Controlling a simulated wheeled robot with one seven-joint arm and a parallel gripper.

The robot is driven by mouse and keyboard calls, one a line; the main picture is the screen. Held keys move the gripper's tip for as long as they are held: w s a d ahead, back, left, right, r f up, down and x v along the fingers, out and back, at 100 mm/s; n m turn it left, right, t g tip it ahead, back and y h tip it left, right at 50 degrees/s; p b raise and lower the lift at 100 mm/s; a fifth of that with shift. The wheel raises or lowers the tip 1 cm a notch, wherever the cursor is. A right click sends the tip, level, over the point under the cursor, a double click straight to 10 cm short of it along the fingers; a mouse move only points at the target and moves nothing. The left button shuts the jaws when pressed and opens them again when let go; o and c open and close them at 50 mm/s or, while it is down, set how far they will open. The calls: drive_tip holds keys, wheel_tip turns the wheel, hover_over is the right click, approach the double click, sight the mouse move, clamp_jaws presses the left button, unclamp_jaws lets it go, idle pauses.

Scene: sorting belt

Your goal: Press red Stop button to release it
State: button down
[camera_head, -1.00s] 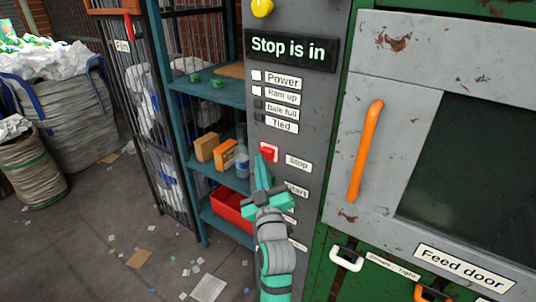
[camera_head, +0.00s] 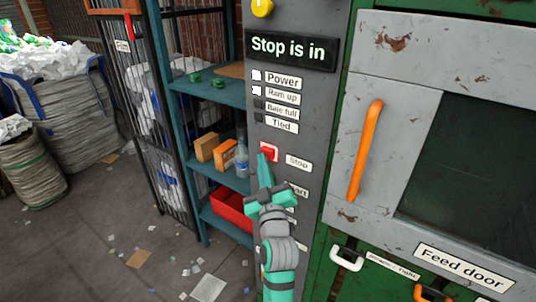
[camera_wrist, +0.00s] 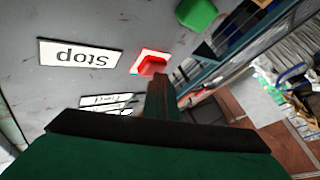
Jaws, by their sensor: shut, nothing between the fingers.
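The red Stop button (camera_head: 269,151) sits on the grey control panel (camera_head: 310,135), left of its "Stop" label (camera_head: 299,162). The display (camera_head: 290,49) above reads "Stop is in". My gripper (camera_head: 264,158) is shut and empty, its fingertips at the lower edge of the button in the head view. In the wrist view the red button (camera_wrist: 152,64) shows just beyond the fingertips (camera_wrist: 158,80), partly hidden by them. I cannot tell whether they touch it. The "Stop" label (camera_wrist: 80,53) appears upside down there. The "Start" label is partly hidden behind my gripper.
Lamps for Power and Ram up (camera_head: 257,90) are lit white. A teal shelf (camera_head: 205,90) with boxes and a bottle stands left. The feed door's orange handle (camera_head: 366,150) is at right.

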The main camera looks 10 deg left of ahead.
drive_tip(key=shift+a, duration=0.1)
drive_tip(key=shift+s+a, duration=0.2)
drive_tip(key=shift+s, duration=0.25)
drive_tip(key=shift+s+a, duration=0.2)
drive_tip(key=shift+s, duration=0.25)
drive_tip(key=s+a, duration=0.2)
drive_tip(key=s, duration=0.3)
drive_tip(key=shift+s, duration=0.35)
idle(0.3)
